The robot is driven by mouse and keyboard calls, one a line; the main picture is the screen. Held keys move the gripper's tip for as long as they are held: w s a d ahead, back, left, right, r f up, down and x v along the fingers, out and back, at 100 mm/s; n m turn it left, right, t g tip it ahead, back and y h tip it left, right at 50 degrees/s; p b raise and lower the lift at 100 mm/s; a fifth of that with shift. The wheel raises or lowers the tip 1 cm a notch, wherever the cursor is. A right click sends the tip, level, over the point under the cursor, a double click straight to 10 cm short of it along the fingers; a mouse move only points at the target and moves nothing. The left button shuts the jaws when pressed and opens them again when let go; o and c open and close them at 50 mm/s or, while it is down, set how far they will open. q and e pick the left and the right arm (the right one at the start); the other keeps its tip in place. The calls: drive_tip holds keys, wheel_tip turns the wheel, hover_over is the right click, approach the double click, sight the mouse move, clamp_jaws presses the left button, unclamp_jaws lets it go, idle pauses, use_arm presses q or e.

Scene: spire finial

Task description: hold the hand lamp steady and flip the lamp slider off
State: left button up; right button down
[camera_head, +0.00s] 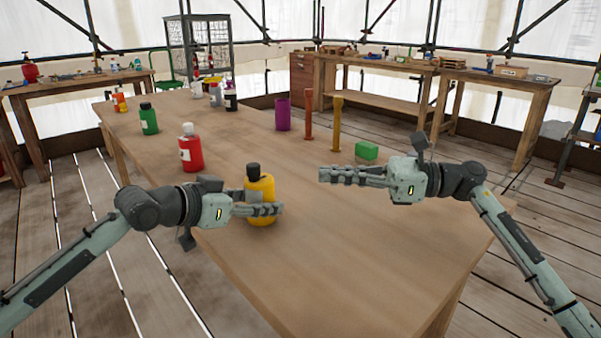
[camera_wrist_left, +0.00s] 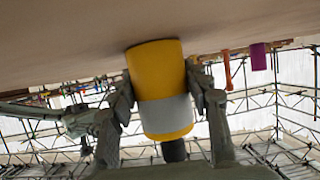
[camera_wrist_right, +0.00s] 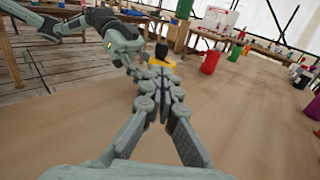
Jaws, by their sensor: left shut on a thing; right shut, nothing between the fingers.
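A yellow bottle-shaped thing (camera_head: 262,188) with a black top stands upright at the table's near left edge. In the left wrist view the yellow thing (camera_wrist_left: 155,58) appears upside down, with a grey band. I cannot tell if it is the hand lamp, and I see no slider on it. My left gripper (camera_head: 272,209) is shut on its body, one finger on each side. My right gripper (camera_head: 326,174) is shut and empty above the table, to the right of the yellow thing and apart from it. Its closed fingers (camera_wrist_right: 160,75) also show in the right wrist view.
On the wooden table (camera_head: 350,270) stand a red bottle (camera_head: 190,153), a green bottle (camera_head: 148,120), a purple cylinder (camera_head: 283,114), an orange post (camera_head: 308,115), a yellow post (camera_head: 336,123) and a green block (camera_head: 367,150). The near right of the table is clear.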

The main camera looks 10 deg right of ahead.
drive_tip(key=shift+v, duration=1.7)
use_arm(q)
drive_tip(key=o, duration=1.3)
drive_tip(key=shift+o, duration=0.2)
drive_tip(key=v, duration=1.2)
drive_tip(key=shift+f, duration=0.1)
